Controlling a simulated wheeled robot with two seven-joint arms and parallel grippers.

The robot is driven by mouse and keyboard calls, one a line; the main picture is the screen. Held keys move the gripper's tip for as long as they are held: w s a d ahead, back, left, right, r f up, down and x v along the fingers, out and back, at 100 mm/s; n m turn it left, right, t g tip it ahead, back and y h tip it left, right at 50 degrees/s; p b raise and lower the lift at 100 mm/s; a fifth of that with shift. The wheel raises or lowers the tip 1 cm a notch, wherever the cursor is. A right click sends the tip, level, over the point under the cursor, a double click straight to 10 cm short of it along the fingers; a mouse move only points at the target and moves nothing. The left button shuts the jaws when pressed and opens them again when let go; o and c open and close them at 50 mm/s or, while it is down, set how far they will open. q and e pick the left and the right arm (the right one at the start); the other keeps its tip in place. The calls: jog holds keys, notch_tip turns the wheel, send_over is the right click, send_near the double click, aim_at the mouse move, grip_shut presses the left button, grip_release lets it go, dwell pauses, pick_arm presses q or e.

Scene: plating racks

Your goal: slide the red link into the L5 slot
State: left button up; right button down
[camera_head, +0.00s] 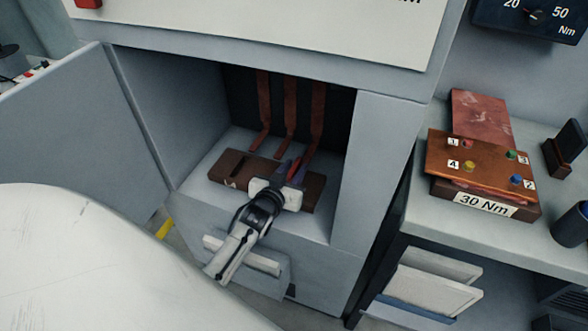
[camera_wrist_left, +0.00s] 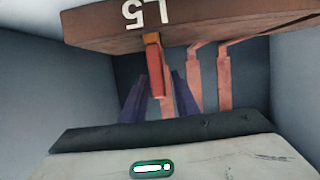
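The brown block (camera_head: 233,171) lies on the floor of the open cabinet. In the wrist view its face (camera_wrist_left: 225,22) is at the top and carries an upside-down "L5" label. The red link (camera_wrist_left: 155,72) is just below that label, its upper end against an orange part at the block's edge. My left gripper (camera_head: 290,172) reaches into the cabinet over the right half of the block. In the wrist view its purple fingers (camera_wrist_left: 159,74) stand apart on either side of the link, with a gap visible on the right. My right gripper is out of view.
Several copper-red bars (camera_head: 290,105) hang at the cabinet's back, behind the block. The cabinet door (camera_head: 75,130) stands open on the left. On the right counter is a copper plate (camera_head: 480,162) with numbered coloured knobs on a "30 Nm" base (camera_head: 485,205).

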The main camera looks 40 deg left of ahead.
pick_arm(q)
jog(key=shift+o, duration=0.3)
jog(key=shift+s, duration=0.15)
jog(key=p+v, duration=0.1)
jog(key=v, duration=0.6)
jog(key=shift+s+d, duration=0.1)
jog(key=s+d+f+m+g+h, duration=0.2)
jog(key=s+d+f, duration=0.3)
jog(key=s+d, duration=0.3)
jog(key=s+d+f+m+g+h, duration=0.2)
jog(key=s+d+f, duration=0.4)
jog(key=s+d, duration=0.3)
jog(key=s+g+h, duration=0.1)
jog(key=s, duration=0.3)
jog(key=shift+m+g+h, duration=0.3)
jog(key=shift+g, duration=0.1)
jog(key=shift+a, duration=0.1)
